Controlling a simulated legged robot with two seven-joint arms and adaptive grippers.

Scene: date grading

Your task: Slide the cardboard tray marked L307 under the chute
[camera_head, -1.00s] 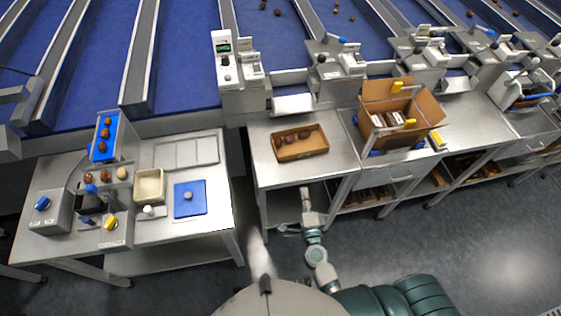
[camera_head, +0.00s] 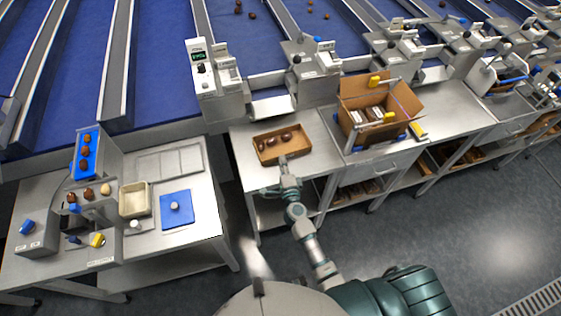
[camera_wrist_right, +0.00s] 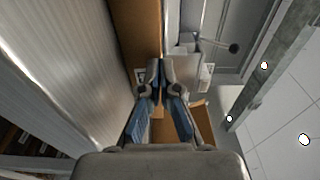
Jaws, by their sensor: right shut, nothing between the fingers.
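A shallow cardboard tray (camera_head: 264,159) with several dark dates in it sits on the steel bench below the chute (camera_head: 270,107). My right gripper (camera_head: 283,160) is shut and empty at the tray's near wall. In the right wrist view the shut fingertips (camera_wrist_right: 161,62) are right at the brown cardboard wall (camera_wrist_right: 140,30); I cannot tell if they touch it. A small pale label shows beside the fingers, but its marking is too small to read. My left gripper is not in view.
A larger open cardboard box (camera_head: 352,102) with packs inside stands to the right on the same bench. A separate table (camera_head: 150,244) at left holds a blue mat (camera_head: 176,221), a cream bin (camera_head: 122,206) and a scale-like device. A gap separates the two.

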